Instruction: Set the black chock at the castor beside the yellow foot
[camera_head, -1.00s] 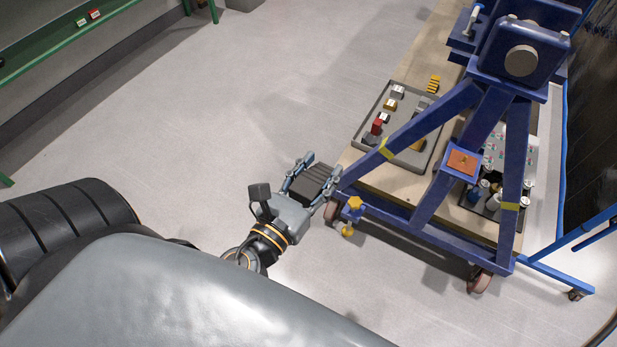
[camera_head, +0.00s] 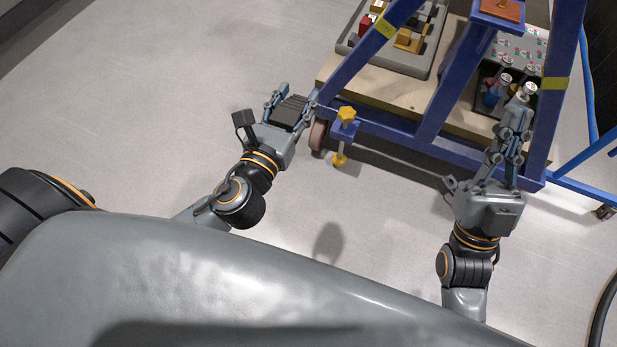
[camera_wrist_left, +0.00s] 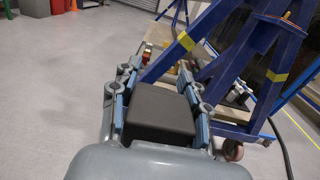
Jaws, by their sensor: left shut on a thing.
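The chock fills the space between the fingers in the left wrist view (camera_wrist_left: 160,113). It is just left of the castor (camera_head: 318,134) at the near left corner of the blue frame; I cannot tell whether it touches the castor or the floor. The yellow foot (camera_head: 339,159), under a yellow knob (camera_head: 347,114), is right of that castor. My right gripper (camera_head: 520,105) is in front of the frame's right leg, its fingers close together; whether they are shut is unclear.
The blue frame (camera_head: 440,110) stands by a wooden deck (camera_head: 395,97) with a grey tray (camera_head: 432,62) of parts. Bottles (camera_head: 497,90) stand near my right gripper. The floor left of and before the frame is clear.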

